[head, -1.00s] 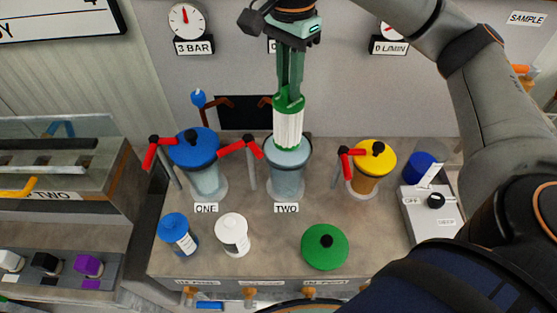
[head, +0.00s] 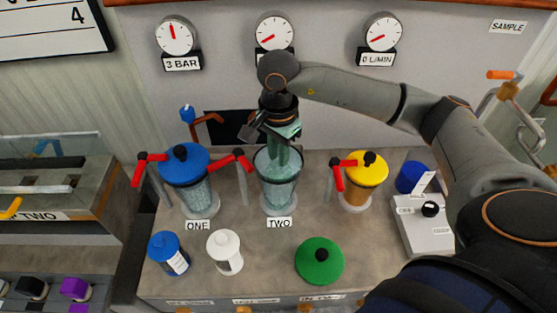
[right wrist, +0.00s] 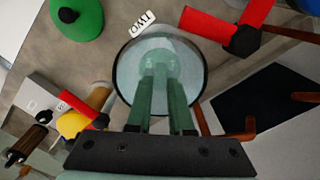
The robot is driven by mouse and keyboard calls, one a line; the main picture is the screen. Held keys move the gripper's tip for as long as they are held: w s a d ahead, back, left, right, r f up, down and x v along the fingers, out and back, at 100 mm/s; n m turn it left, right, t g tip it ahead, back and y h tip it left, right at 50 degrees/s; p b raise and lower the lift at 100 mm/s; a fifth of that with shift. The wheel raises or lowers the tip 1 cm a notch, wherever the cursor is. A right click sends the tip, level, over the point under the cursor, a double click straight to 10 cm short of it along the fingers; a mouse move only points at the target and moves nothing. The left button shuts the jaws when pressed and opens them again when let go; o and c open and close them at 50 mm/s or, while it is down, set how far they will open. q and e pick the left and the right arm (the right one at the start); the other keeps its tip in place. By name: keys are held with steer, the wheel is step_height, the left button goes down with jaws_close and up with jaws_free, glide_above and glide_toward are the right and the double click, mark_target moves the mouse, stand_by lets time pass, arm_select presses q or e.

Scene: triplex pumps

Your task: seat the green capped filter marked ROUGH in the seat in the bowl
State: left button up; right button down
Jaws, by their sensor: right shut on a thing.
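My right gripper (head: 281,165) reaches straight down through the open top of the clear bowl (head: 267,196) labelled TWO (head: 280,223). It is shut on the green capped filter, now inside the bowl. The filter is hard to make out through the tinted wall and behind the fingers. In the right wrist view my gripper's fingers (right wrist: 157,82) point into the round bowl (right wrist: 122,78), with a pale round form below their tips. I cannot tell whether the filter touches the seat, which is hidden. My left gripper is out of view.
A red-handled valve (head: 241,160) stands close left of the bowl; another (head: 338,175) is to the right. A blue-lidded bowl (head: 185,165) and a yellow-lidded one (head: 366,168) flank it. A green lid (head: 320,262), white canister (head: 226,252) and blue canister (head: 168,253) stand in front.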

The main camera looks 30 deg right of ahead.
steer(key=shift+f, duration=0.5)
steer(key=shift+f, duration=0.2)
steer(key=c, duration=0.8)
jaws_free()
steer(key=shift+r, duration=0.1)
steer(key=shift+r, duration=6.15)
